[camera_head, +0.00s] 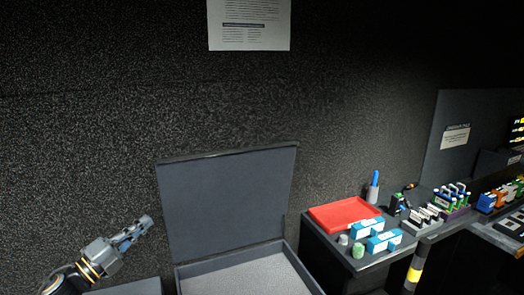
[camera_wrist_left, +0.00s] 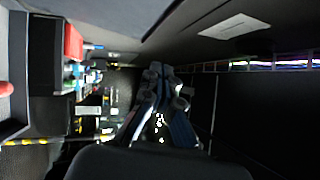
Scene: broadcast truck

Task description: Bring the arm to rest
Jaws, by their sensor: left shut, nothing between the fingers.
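My left gripper (camera_head: 144,222) is in the head view at the lower left, raised in front of the dark wall, left of an open case's lid. Its fingers are shut with nothing between them. In the left wrist view the closed fingers (camera_wrist_left: 157,72) point away from the camera, with the scene turned sideways. The gripper appears to touch nothing. My right gripper is in neither view.
An open grey case (camera_head: 250,272) with its lid (camera_head: 228,200) raised stands right of the gripper. Further right, a dark counter (camera_head: 330,245) holds a red tray (camera_head: 345,214), blue-and-white boxes (camera_head: 384,241) and several small items. A paper sheet (camera_head: 249,22) hangs above.

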